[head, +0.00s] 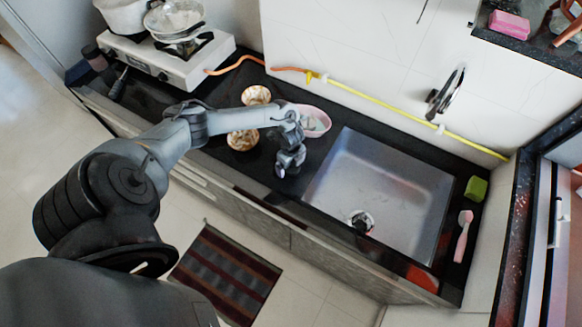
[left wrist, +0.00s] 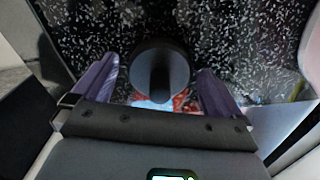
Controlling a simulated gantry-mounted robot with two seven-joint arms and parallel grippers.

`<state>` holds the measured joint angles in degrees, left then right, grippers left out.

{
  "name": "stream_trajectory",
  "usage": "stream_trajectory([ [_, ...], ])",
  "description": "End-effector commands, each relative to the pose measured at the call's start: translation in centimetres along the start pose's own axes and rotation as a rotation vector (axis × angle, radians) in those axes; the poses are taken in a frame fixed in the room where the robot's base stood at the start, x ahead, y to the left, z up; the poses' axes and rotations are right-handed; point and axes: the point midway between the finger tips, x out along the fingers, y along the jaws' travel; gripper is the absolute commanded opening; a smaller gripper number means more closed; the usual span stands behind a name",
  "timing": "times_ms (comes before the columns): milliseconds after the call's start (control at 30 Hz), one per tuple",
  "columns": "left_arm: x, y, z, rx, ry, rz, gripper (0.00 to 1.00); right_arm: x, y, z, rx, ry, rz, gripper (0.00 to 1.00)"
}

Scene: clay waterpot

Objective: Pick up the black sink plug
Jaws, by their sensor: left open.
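The black sink plug (left wrist: 178,66), a round dark disc with a raised grip across its middle, lies on the speckled black counter in the left wrist view. My left gripper (left wrist: 156,84) is open, its two purple-looking fingers on either side of the plug's near part. I cannot tell whether they touch it. In the head view my left gripper (head: 287,168) points down over the counter, left of the sink. I cannot make out the plug there; the gripper seems to hide it. My right gripper is in neither view.
The grey sink (head: 400,180) has a drain (head: 361,221). Two patterned bowls (head: 243,140) and a pink basin (head: 316,121) stand close around my left wrist. A green sponge (head: 476,188) and a pink brush (head: 463,236) lie right of the sink. A stove (head: 175,62) is back left.

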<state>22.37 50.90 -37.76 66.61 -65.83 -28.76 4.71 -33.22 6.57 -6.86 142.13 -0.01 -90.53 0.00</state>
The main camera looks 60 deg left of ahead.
Motion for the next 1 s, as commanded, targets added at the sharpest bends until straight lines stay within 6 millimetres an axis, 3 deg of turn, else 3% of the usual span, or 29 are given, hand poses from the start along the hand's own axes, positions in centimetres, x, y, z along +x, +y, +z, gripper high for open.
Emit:
stream_trajectory([
  [233,0.04,-0.01,-0.02,0.0,0.0,0.0,0.97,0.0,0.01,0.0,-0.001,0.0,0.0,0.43],
  [500,0.03,-0.01,-0.02,0.0,0.0,0.0,0.56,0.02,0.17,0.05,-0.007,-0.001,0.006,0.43],
  [600,0.01,-0.02,-0.01,0.0,0.0,0.0,0.45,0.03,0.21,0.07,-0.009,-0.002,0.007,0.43],
  [1000,-0.68,-0.03,-0.01,0.001,0.001,0.0,0.44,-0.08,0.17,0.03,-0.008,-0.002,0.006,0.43],
])
